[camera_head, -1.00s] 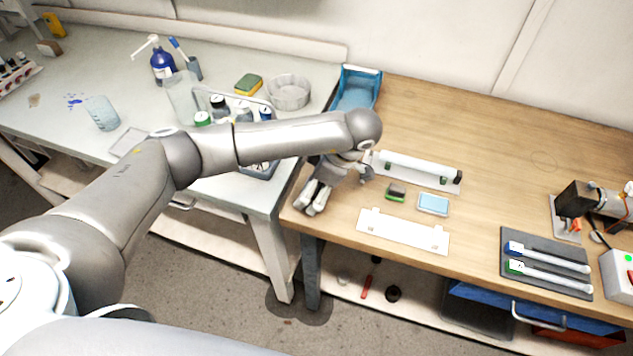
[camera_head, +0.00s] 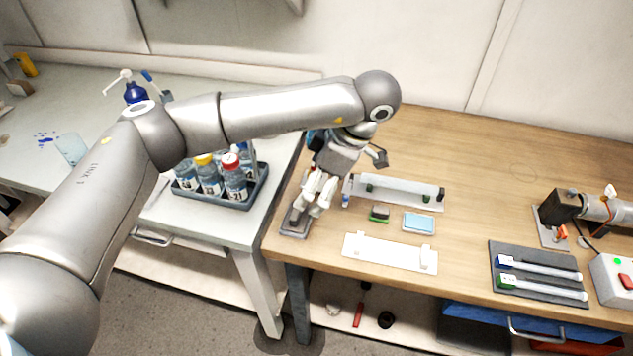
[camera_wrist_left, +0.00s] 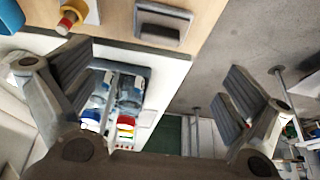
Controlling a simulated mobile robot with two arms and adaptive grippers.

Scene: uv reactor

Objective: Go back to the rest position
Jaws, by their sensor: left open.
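My left gripper (camera_head: 318,194) hangs above the left end of the wooden bench (camera_head: 480,160), fingers pointing down. In the left wrist view its two fingers (camera_wrist_left: 170,105) are wide apart with nothing between them. Below it in the head view lies a small grey tray-like block (camera_head: 296,222) near the bench's front edge; it also shows in the left wrist view (camera_wrist_left: 163,24). My right gripper is not in view.
A rack (camera_head: 262,192) of capped bottles stands on the grey table to the left. A reactor housing (camera_head: 405,190), a white plate (camera_head: 390,252), a blue-topped box (camera_head: 418,222) and a dark mat (camera_head: 500,285) with two tubes lie on the bench.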

